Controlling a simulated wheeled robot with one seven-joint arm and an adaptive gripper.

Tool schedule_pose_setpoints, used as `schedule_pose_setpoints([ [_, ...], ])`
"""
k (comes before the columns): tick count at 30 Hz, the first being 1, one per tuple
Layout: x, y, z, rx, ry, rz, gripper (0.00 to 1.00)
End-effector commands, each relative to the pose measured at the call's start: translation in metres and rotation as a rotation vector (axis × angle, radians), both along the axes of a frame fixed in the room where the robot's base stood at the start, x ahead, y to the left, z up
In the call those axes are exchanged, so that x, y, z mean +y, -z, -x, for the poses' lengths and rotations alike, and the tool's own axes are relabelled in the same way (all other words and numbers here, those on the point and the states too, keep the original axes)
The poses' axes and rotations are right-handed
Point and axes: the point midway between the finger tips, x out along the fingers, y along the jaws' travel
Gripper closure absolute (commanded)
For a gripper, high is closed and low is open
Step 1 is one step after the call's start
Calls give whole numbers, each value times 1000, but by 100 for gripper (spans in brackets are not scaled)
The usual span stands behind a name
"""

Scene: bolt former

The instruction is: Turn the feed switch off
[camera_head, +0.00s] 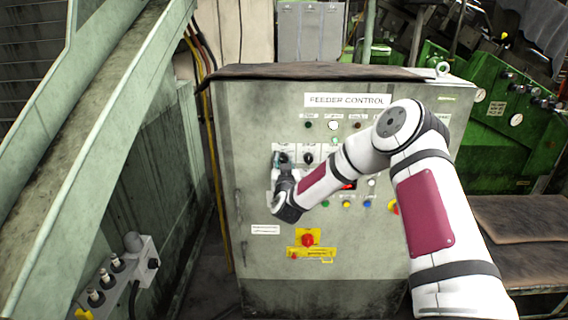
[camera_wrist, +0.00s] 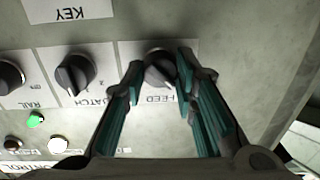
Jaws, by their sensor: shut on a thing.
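The feed switch (camera_wrist: 159,72) is a dark round knob on a white plate marked FEED, upside down in the wrist view. My gripper (camera_wrist: 161,74) has its two teal-padded fingers on either side of this knob and is shut on it. The fingers cover part of the plate and label, and the knob's exact setting is hard to read. In the head view my gripper (camera_head: 279,163) is at the left end of the knob row on the grey feeder control cabinet (camera_head: 240,190).
The hatch knob (camera_wrist: 75,74) and rail knob (camera_wrist: 10,76) sit beside the feed switch. A red emergency button (camera_head: 308,240) on yellow is lower on the cabinet. A green sloping conveyor (camera_head: 90,130) stands left, green machinery (camera_head: 510,150) right. My arm hides part of the panel.

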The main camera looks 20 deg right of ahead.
Motion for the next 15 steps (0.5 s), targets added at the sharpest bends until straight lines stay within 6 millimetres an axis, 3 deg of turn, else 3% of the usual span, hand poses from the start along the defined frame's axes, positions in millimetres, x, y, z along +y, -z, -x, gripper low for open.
schedule_pose_setpoints([
  [15,1,-1,0,-99,-1,-339,100],
])
